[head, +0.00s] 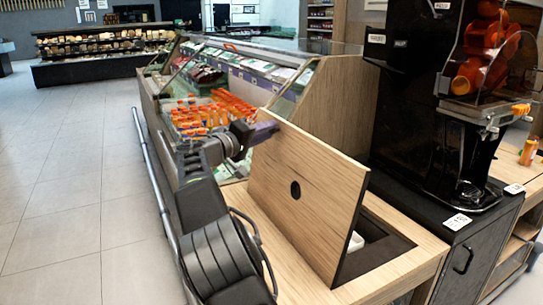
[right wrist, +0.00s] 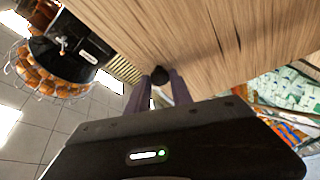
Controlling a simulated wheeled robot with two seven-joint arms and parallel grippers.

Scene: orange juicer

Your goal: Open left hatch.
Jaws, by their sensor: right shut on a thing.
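The hatch (head: 310,205) is a light wood panel with a dark round hole. In the head view it stands raised and tilted above the wooden counter. A dark recess (head: 378,255) shows open beside its lower right edge. My right gripper (head: 262,132) is at the panel's upper left edge and is shut on it; the panel partly hides the fingertips. My left gripper is not in view.
A black juicer (head: 450,110) with oranges stands on a black cabinet (head: 455,235) at the right. A glass display case (head: 215,95) with orange bottles is behind the hatch. A metal rail (head: 150,165) runs along the counter's left side. The tiled floor (head: 70,180) at left is clear.

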